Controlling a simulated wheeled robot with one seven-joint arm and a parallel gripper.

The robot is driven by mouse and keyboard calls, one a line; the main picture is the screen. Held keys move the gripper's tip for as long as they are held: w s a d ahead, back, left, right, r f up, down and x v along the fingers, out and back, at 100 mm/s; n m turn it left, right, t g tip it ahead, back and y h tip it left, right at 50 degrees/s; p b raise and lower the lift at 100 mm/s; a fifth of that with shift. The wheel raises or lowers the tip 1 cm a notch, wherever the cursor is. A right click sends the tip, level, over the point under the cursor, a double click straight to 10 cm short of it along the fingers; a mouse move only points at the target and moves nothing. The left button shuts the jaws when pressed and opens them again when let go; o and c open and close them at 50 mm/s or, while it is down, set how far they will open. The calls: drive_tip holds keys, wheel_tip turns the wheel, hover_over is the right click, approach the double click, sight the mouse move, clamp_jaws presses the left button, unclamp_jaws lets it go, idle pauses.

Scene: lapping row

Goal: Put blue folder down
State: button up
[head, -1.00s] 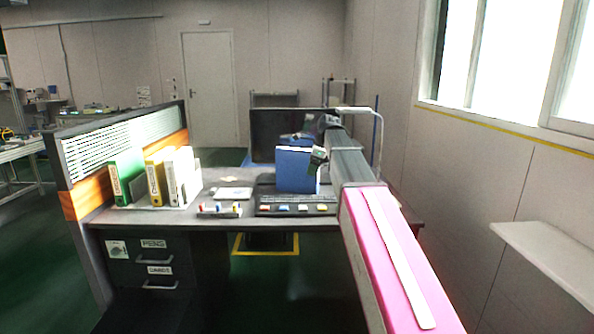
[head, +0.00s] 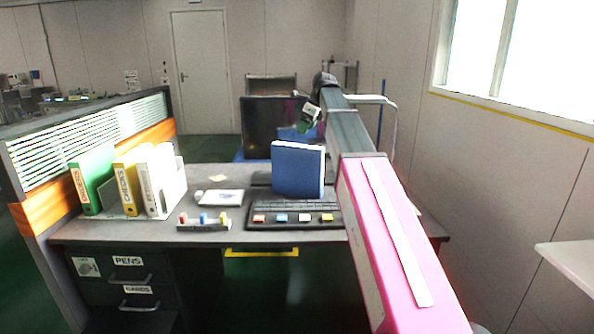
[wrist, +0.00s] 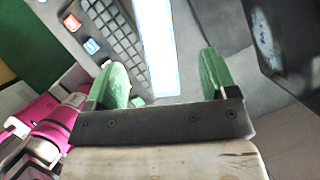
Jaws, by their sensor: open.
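The blue folder (head: 298,170) stands upright on the grey desk (head: 120,230), just behind the dark keyboard. My gripper (head: 309,116) hangs above the folder's top edge in the head view, with a visible gap between them. In the wrist view my gripper (wrist: 162,72) is open. Its two green fingers are wide apart with nothing held. A long pale edge of the folder (wrist: 160,45) shows beyond and between the fingers, nearer the left one.
The keyboard (head: 290,212) with several coloured keys lies before the folder. A small rack of coloured pieces (head: 204,220) and a white pad (head: 219,198) are to its left. Green (head: 95,180), yellow (head: 127,182) and white binders (head: 155,182) stand farther left. A monitor (head: 262,125) stands behind.

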sight(299, 146)
drive_tip(key=x, duration=0.5)
drive_tip(key=shift+s+f, duration=0.1)
drive_tip(key=shift+s+x, duration=0.2)
drive_tip(key=shift+x, duration=1.05)
drive_tip(key=shift+s+x, duration=0.15)
drive_tip(key=shift+x, duration=1.05)
drive_tip(key=shift+w+f, duration=0.1)
drive_tip(key=shift+f, duration=0.3)
clamp_jaws()
